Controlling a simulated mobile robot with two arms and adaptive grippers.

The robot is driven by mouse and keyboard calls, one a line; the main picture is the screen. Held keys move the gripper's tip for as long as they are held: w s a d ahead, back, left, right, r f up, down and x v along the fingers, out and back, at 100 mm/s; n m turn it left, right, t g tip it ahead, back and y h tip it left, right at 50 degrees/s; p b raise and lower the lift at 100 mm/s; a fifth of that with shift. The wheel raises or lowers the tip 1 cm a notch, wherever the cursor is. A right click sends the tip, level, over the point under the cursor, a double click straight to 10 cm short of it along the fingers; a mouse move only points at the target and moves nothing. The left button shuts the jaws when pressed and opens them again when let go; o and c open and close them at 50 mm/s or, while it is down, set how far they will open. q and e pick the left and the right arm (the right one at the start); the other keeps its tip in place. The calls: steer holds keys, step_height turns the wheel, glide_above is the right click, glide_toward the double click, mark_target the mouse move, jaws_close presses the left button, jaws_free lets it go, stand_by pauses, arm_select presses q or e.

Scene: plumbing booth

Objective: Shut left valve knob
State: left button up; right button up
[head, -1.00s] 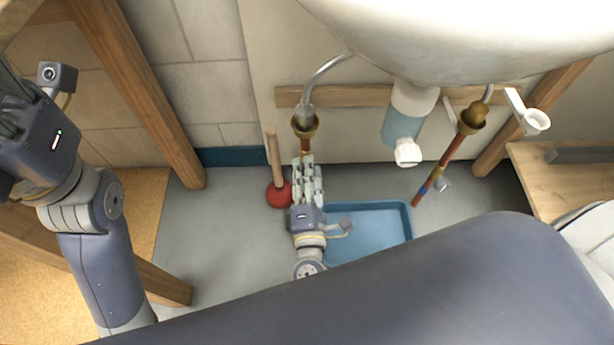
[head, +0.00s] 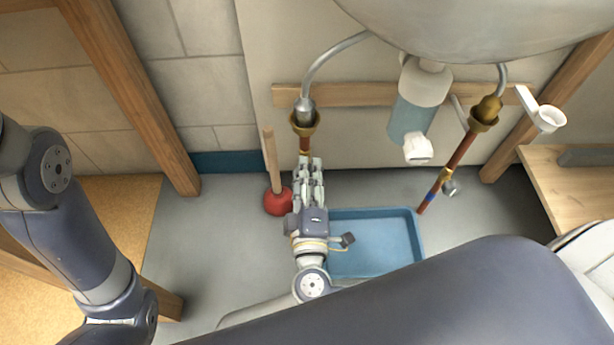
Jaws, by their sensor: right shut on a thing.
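The left copper pipe (head: 304,144) hangs below a brass collar (head: 303,121) under the sink. My right gripper (head: 309,166) reaches up to the lower part of this pipe from the front. Its fingers are shut on the left valve knob, which they hide, so I cannot tell how far the knob is turned. The right copper pipe (head: 460,153) shows its own valve with a small grey knob (head: 450,188), apart from my grippers. My left arm is at the left edge, and its gripper is out of the picture.
A red plunger (head: 278,201) with a wooden handle stands just left of my right gripper. A blue tray (head: 420,240) lies on the floor to the right. The white and blue drain trap (head: 412,112) hangs between the pipes. A wooden post (head: 130,90) stands at left.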

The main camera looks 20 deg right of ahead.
stand_by(0.4)
steer(key=o, duration=1.1)
steer(key=shift+c, duration=0.2)
steer(key=v, duration=1.2)
steer(key=shift+r, duration=0.1)
